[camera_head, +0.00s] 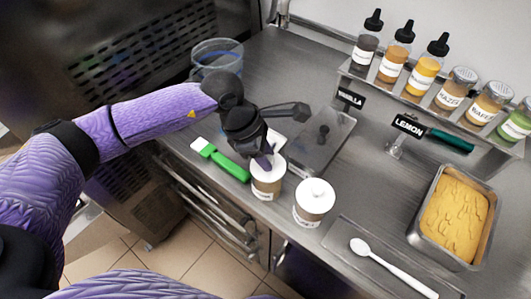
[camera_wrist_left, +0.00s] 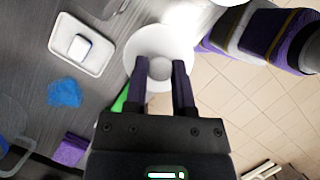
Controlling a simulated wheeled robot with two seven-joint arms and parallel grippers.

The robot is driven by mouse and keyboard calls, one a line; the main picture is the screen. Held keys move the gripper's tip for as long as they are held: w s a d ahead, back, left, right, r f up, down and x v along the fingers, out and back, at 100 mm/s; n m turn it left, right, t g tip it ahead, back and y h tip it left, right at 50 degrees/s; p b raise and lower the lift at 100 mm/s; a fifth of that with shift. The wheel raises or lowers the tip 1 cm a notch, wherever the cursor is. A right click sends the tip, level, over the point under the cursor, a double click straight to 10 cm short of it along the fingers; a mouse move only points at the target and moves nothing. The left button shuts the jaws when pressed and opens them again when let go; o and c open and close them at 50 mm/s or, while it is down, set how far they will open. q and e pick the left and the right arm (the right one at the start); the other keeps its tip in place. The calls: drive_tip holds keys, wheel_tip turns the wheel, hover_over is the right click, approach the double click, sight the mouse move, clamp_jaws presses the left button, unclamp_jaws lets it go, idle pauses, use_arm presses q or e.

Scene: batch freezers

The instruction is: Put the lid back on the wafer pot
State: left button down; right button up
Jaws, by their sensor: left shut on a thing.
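A small brown pot with a white label (camera_head: 268,188) stands on the steel counter, its print too small to read. My left gripper (camera_head: 264,162) is directly above it, shut on the knob of a white round lid (camera_head: 275,173). In the left wrist view the lid (camera_wrist_left: 160,40) lies under the fingers, its knob between the tips of my left gripper (camera_wrist_left: 163,72). The lid is at the pot's mouth; I cannot tell whether it is fully seated. A second pot (camera_head: 312,210) to the right wears a white lid. My right gripper is out of view.
A green-handled brush (camera_head: 228,164) lies left of the pots. A steel cover (camera_head: 318,150) with a black knob is behind them. A white spoon (camera_head: 398,270) and a tin (camera_head: 423,235) of yellow ice cream are to the right. Bottles (camera_head: 396,55) line the back shelf.

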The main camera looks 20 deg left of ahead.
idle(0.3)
use_arm(q)
unclamp_jaws()
drive_tip(key=shift+r+p, duration=2.5)
drive_tip(key=shift+r, duration=1.05)
clamp_jaws()
drive_tip(key=shift+f, duration=0.1)
drive_tip(key=shift+f+b, duration=2.5)
drive_tip(key=shift+f, duration=0.15)
